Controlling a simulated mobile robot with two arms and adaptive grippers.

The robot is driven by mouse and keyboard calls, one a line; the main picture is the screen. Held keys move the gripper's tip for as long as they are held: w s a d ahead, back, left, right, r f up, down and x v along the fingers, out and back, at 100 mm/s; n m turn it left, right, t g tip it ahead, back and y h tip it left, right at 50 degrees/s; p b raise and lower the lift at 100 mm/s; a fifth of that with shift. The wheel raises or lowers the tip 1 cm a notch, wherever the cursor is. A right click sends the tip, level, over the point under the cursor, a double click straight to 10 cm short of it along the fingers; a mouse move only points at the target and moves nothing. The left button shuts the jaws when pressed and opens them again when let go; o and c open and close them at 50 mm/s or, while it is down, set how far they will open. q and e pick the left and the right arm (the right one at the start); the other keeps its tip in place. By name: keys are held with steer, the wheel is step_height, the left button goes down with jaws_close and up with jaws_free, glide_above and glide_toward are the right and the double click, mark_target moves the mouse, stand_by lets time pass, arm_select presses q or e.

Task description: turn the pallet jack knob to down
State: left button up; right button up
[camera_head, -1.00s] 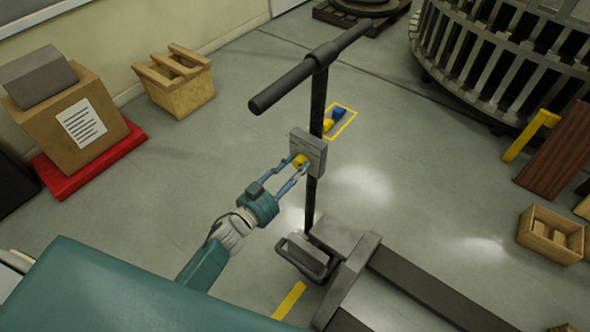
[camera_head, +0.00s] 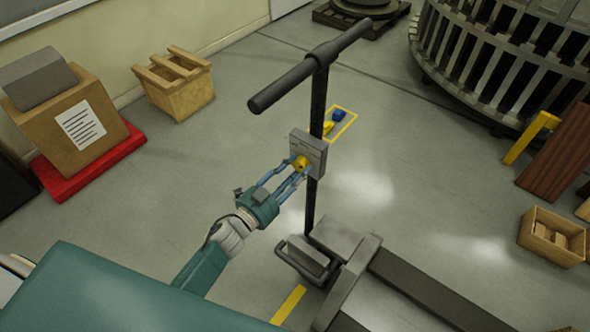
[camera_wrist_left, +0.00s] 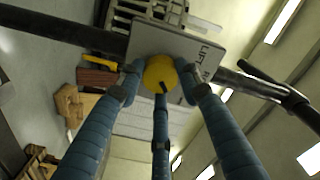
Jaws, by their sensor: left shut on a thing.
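The yellow knob (camera_head: 300,163) sits on the grey control plate (camera_head: 309,147) on the pallet jack's upright black handle post. In the left wrist view the round knob (camera_wrist_left: 160,74) has a dark pointer mark near its lower edge. The plate (camera_wrist_left: 176,46) there carries lettering that reads "LIFT". My left gripper (camera_head: 294,168) is shut on the knob, and its blue fingers surround it in the left wrist view (camera_wrist_left: 161,88). The jack's T-shaped handlebar (camera_head: 310,66) is above the plate. My right gripper is not in view.
The pallet jack body (camera_head: 345,250) and its forks lie below and to the right. A cardboard box (camera_head: 75,125) stands on a red base, with a wooden crate (camera_head: 176,82) nearby. Another wooden crate (camera_head: 552,237) is at right. Open floor surrounds the post.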

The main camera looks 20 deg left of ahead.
arm_select(q)
steer(key=o, duration=1.1)
steer(key=shift+o, duration=0.2)
steer(key=v, duration=1.2)
steer(key=shift+a, duration=0.1)
